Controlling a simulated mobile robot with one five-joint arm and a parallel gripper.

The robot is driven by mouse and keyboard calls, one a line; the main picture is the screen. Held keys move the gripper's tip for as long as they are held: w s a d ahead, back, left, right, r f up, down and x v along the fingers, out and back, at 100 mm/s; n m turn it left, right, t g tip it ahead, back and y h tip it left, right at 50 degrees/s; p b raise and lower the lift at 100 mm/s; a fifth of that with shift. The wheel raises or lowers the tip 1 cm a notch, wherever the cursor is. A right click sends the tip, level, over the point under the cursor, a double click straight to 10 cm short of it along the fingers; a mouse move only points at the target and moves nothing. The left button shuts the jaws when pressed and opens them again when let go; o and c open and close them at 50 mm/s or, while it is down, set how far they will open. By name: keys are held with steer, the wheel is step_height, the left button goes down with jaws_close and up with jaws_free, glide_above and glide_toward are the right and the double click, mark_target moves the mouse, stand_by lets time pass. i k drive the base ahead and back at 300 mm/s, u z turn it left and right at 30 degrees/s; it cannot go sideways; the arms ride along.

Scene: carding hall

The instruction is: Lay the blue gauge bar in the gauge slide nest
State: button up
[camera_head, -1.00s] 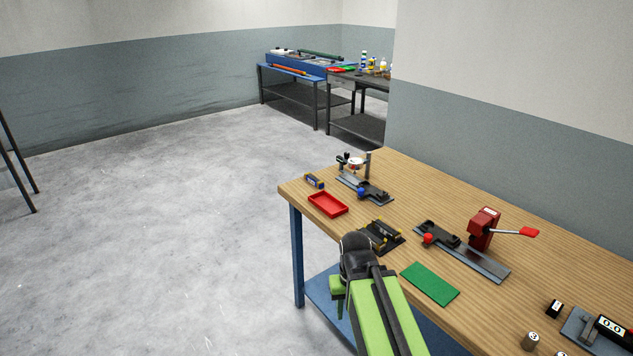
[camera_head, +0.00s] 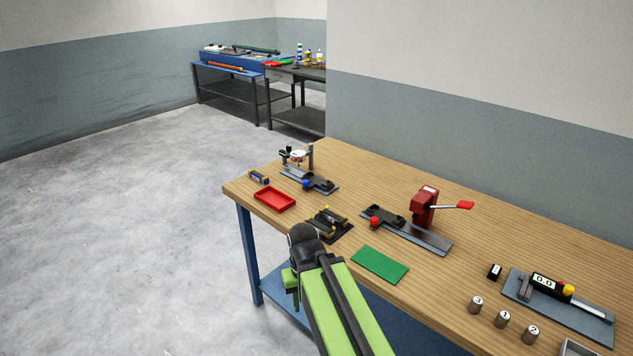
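A small blue bar (camera_head: 258,177) with yellow and pale marks lies at the table's far left corner; it looks like the blue gauge bar. Near it stands a slide fixture (camera_head: 320,186) on a grey plate, with a blue knob and a dial gauge (camera_head: 297,155) on a post. A second slide fixture (camera_head: 432,240) with a red knob and red lever press stands right of the middle. I cannot tell for certain which part is the nest. My green arm reaches over the table's front edge, its black joint near the dark rack. My gripper's fingers are hidden.
A red tray (camera_head: 274,199), a dark rack (camera_head: 345,232) with yellow-marked pieces and a green mat (camera_head: 380,265) lie on the wooden table. Several numbered weights (camera_head: 502,319) and a digital gauge (camera_head: 556,287) stand at right. Open floor (camera_head: 120,240) lies to the left.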

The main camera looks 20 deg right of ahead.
mark_target(260, 178)
steer(key=z, duration=0.05)
steer(key=i, duration=0.55)
steer(key=u, duration=0.5)
steer(key=i, duration=1)
steer(key=u, duration=0.75)
